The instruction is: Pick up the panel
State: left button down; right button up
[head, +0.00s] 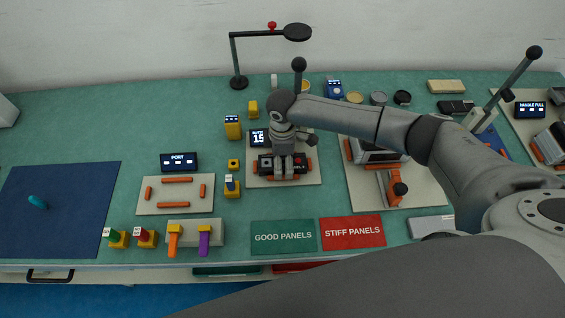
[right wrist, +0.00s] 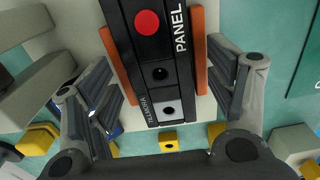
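The panel (right wrist: 157,72) is a black bar with a red button, dark and light square keys and the word PANEL. It lies between two orange rails (right wrist: 197,50) on a pale base plate. In the head view the panel (head: 264,164) is partly hidden by my right gripper (head: 283,168), which points down over it. In the right wrist view the fingers of my right gripper (right wrist: 163,88) stand apart, one on each side of the panel and rails, with visible gaps. The gripper is open and holds nothing. My left gripper is not in view.
A small display (head: 258,138) reading 15 stands behind the panel. A pale plate with orange rails (head: 176,208) lies to the left. GOOD PANELS (head: 283,237) and STIFF PANELS (head: 352,228) mats lie in front. A rig with an orange clamp (head: 394,190) is to the right.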

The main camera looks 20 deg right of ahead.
jog(key=c, duration=1.2)
jog(key=shift+o, duration=0.2)
jog(key=shift+r, duration=0.15)
